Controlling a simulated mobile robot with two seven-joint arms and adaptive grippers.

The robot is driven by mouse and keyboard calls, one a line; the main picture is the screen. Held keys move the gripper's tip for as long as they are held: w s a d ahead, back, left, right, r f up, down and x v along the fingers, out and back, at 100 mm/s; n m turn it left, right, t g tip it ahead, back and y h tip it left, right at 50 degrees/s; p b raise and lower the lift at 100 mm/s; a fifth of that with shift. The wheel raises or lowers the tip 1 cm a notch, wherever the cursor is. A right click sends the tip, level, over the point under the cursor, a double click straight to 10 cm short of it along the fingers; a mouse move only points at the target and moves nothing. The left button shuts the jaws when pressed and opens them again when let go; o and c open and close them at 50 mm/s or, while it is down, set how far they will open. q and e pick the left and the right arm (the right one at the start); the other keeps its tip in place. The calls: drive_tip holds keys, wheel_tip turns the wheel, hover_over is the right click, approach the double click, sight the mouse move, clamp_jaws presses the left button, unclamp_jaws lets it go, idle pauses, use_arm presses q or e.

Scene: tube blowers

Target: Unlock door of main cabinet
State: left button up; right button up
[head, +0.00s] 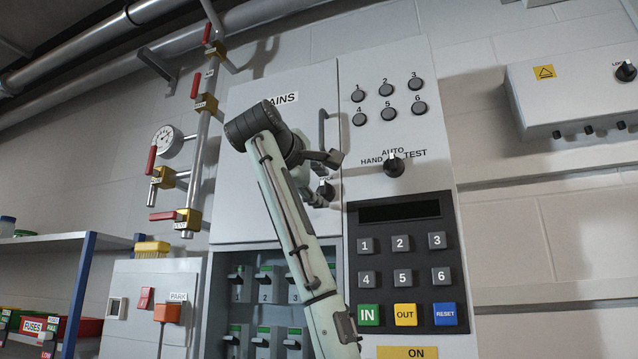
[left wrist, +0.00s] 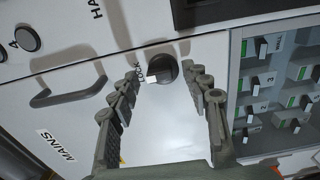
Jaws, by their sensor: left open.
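The main cabinet door (head: 240,110) is a grey panel labelled MAINS, and it looks closed. Its bar handle (head: 322,128) is on the right side and also shows in the left wrist view (left wrist: 68,92). The round black lock knob (left wrist: 163,69) has a pale pointer and the word LOCK beside it. In the head view the knob (head: 326,189) is partly crowded by my fingers. My left gripper (head: 331,179) is open at the door's lower right. In the left wrist view its fingers (left wrist: 168,84) straddle the knob, apparently without touching it. My right gripper is not in view.
Right of the door is a panel with numbered buttons (head: 387,88), a HAND/AUTO/TEST switch (head: 394,167) and a keypad (head: 402,243). Breaker switches (head: 265,285) sit below. Pipes with red-handled valves (head: 205,103) stand left. A grey box (head: 575,90) hangs at upper right.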

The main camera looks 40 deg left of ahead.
use_arm(q)
drive_tip(key=shift+c, duration=0.3)
clamp_jaws()
